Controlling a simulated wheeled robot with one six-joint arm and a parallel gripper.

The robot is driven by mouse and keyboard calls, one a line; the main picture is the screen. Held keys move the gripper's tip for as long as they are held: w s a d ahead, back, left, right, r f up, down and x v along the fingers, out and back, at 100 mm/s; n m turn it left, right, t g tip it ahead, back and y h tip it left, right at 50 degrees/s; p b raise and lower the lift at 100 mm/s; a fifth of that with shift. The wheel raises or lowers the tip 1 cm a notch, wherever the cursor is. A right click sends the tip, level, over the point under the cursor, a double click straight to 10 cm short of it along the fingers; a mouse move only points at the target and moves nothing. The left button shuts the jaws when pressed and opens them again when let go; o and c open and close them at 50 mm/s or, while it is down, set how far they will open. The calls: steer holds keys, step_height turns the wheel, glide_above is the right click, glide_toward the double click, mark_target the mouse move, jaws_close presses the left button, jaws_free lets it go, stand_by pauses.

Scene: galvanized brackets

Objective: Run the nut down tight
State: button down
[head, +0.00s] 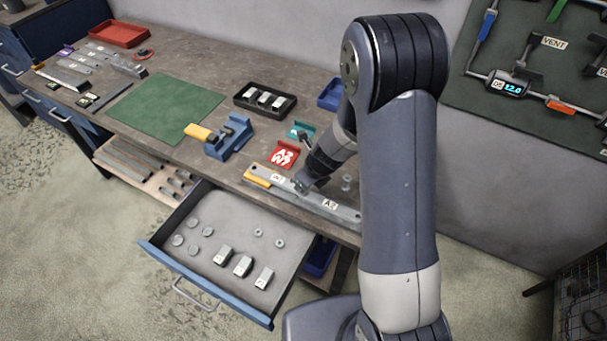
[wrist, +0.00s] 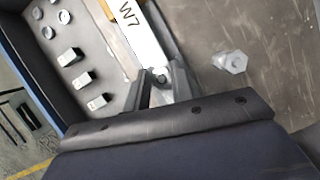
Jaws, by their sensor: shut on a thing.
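A long grey metal bracket (head: 309,198) with white labels and a yellow end lies along the bench's front edge. Its label reads W7 in the wrist view (wrist: 137,30). My gripper (head: 301,186) is over the middle of this bracket. In the wrist view its two fingers (wrist: 160,84) are shut on a small dark grey piece, apparently the nut (wrist: 161,76), at the near end of the visible bracket part. The fingers hide most of it, and how it sits on any thread cannot be told.
A loose bolt (wrist: 230,62) stands right of the fingers on the bench. An open drawer (head: 220,262) with washers and labelled blocks juts out below. A red tray (head: 284,154), blue vise (head: 228,137), black tray (head: 264,100) and green mat (head: 160,110) occupy the bench.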

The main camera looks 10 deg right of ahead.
steer(key=shift+s+d+m, duration=0.1)
steer(key=shift+m, duration=0.5)
steer(key=shift+f+m+t+h, duration=0.1)
steer(key=shift+m+t+h, duration=0.35)
steer(key=shift+m, duration=0.55)
steer(key=c, duration=1.4)
jaws_free()
steer(key=shift+d, duration=0.1)
steer(key=shift+b, duration=0.3)
